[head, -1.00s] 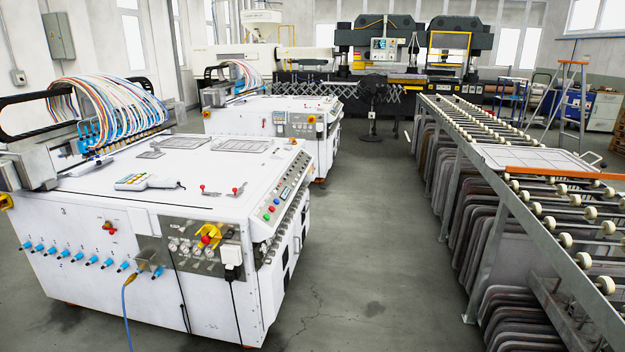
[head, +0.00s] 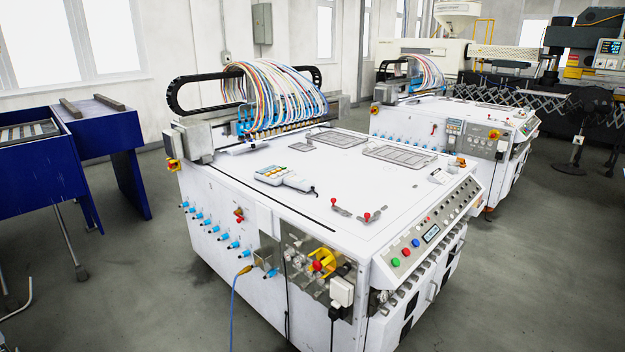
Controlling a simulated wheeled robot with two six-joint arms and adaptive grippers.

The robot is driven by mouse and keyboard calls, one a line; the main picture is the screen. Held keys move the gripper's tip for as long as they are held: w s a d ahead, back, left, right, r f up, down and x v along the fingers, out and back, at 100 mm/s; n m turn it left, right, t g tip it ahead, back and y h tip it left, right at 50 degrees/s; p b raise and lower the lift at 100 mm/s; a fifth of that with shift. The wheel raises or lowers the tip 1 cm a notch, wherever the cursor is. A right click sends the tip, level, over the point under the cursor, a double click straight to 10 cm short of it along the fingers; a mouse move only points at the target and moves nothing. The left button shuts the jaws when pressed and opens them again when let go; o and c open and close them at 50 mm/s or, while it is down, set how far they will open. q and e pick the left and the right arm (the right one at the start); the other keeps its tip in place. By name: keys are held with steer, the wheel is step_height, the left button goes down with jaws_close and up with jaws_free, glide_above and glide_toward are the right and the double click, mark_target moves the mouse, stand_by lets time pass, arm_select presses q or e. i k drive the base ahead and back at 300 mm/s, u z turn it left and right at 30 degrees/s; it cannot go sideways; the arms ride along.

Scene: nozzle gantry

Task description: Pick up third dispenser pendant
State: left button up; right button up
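A white hand-held pendant (head: 284,178) with coloured buttons lies on the white top of the near dispensing machine (head: 350,212), toward its left front edge. I see only this pendant clearly. Which one is the third dispenser pendant, I cannot tell. A bundle of coloured hoses (head: 275,95) rises over a row of nozzles on the gantry behind it. Neither of my grippers is in view.
A second similar white machine (head: 455,115) stands behind to the right. Blue metal stands (head: 100,150) are at the left. Two small red-knobbed clamps (head: 367,216) sit near the pendant. A blue cable (head: 233,300) hangs to the floor. Grey floor is free at the lower left.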

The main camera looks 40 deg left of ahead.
mark_target(290, 178)
steer(key=u, duration=2.35)
steer(key=i, duration=3.1)
steer(key=z, duration=2.95)
